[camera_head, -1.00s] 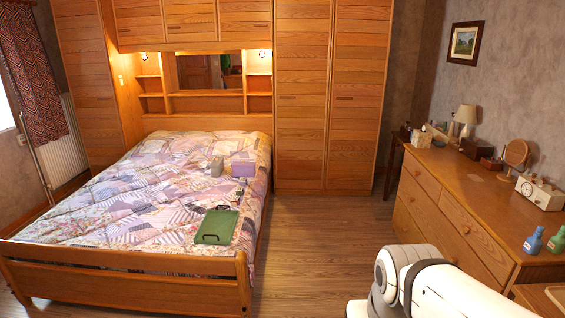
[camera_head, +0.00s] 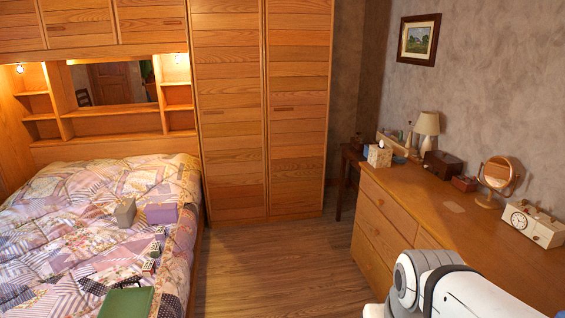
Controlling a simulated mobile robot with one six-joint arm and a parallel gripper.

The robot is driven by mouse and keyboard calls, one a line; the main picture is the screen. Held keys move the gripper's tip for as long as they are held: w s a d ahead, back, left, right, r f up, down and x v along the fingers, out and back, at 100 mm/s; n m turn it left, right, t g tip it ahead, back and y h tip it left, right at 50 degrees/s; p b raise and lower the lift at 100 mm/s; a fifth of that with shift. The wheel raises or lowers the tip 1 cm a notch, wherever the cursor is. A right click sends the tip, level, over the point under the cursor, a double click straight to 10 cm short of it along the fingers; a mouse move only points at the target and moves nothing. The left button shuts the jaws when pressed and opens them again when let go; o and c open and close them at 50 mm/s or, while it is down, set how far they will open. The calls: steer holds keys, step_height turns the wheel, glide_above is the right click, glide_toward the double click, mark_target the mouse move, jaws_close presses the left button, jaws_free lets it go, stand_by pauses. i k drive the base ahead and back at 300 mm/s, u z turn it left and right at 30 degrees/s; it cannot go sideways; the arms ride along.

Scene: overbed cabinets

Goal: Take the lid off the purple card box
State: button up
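A small purple box (camera_head: 161,214) sits on the patchwork bed, near its right edge. It looks closed, but it is too small to make out a lid seam. A grey box (camera_head: 125,212) stands just left of it, close by or touching. My white arm shows at the lower right, in front of the dresser. My gripper is outside the view, so its state and what it holds cannot be seen.
Small dark items (camera_head: 153,256) and a green case (camera_head: 127,302) lie on the bed (camera_head: 60,235) in front of the purple box. Wooden floor (camera_head: 270,265) is clear between bed and dresser (camera_head: 450,222). Tall wardrobe doors (camera_head: 265,110) close off the back.

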mark_target(158, 207)
steer(key=i, duration=1.6)
steer(key=u, duration=0.55)
steer(key=i, duration=1.55)
steer(key=u, duration=1)
steer(key=i, duration=1.1)
steer(key=u, duration=0.45)
